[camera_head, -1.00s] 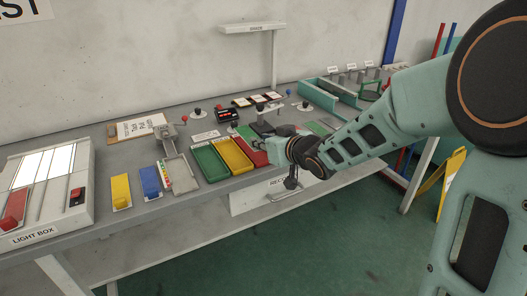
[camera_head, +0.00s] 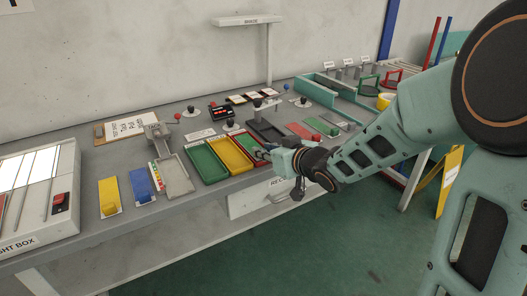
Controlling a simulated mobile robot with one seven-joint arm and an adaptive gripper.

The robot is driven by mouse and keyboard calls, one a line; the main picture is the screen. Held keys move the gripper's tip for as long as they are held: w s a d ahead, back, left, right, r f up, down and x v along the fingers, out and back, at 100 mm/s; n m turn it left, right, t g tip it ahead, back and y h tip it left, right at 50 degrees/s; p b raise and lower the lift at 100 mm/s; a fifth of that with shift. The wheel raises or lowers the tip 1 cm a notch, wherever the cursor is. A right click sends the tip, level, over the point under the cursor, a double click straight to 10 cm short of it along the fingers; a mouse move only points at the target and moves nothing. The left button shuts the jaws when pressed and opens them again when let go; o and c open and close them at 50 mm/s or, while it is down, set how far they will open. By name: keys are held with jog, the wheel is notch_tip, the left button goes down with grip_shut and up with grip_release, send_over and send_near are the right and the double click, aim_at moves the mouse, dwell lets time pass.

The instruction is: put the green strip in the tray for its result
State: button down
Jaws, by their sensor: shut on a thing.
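My gripper (camera_head: 264,154) is at the front of the bench, over the red tray (camera_head: 250,143) or its right edge. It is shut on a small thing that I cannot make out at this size. The green tray (camera_head: 208,164), yellow tray (camera_head: 232,157) and red tray stand side by side, and my gripper partly covers the red one.
A light box (camera_head: 40,195) stands at the far left. A yellow block (camera_head: 109,197), a blue block (camera_head: 142,186) and a grey tray (camera_head: 177,178) stand left of the coloured trays. A dark device (camera_head: 266,130) is behind my gripper. A shelf post rises at the back.

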jog(key=shift+f+b, duration=0.3)
jog(key=shift+f, duration=0.1)
jog(key=c, duration=1.7)
grip_release()
jog(key=shift+c, duration=0.2)
jog(key=shift+r, duration=0.1)
jog(key=shift+r, duration=0.25)
jog(key=p+v, duration=0.5)
jog(key=v, duration=0.7)
jog(key=shift+r, duration=0.1)
